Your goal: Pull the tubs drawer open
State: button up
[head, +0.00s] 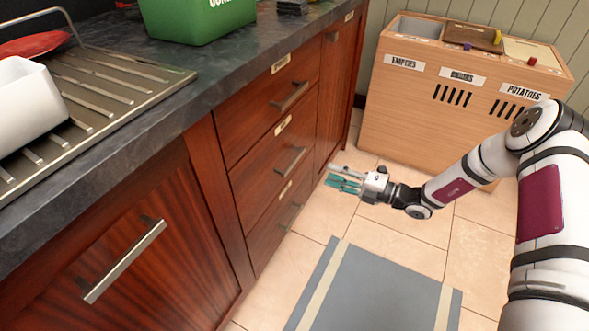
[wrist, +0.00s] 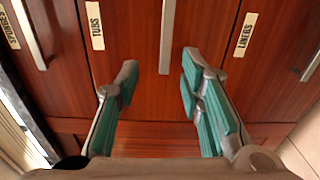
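The tubs drawer is the middle of the three stacked red-wood drawers; its front (head: 270,170) is shut. Its "TUBS" label (wrist: 95,25) and metal bar handle (wrist: 167,35) show in the wrist view, where the drawers appear turned sideways. The handle also shows in the head view (head: 290,161). My gripper (head: 331,175) is open and empty, in front of the drawers with a gap to the handle. In the wrist view its teal-padded fingers (wrist: 160,72) stand on either side of the handle's lower end in the picture.
The sponges drawer (wrist: 55,60) lies above and the liners drawer (wrist: 270,60) below, both shut. A dark countertop (head: 235,80) overhangs them. A wooden bin unit (head: 410,130) stands at the back. A grey mat (head: 375,290) lies on the tiled floor, which is otherwise clear.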

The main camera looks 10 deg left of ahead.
aim_at(296, 162)
jog(key=shift+m+t, duration=0.3)
jog(key=shift+m, duration=0.2)
jog(key=b+x, duration=0.1)
jog(key=x, duration=0.3)
jog(key=f+b+x, duration=0.1)
jog(key=x, duration=0.4)
jog(key=b+x, duration=0.1)
jog(key=x, duration=0.3)
jog(key=shift+w+a+f+b, duration=0.2)
jog(key=shift+w+a+b, duration=0.1)
jog(key=shift+b, duration=0.1)
grip_shut()
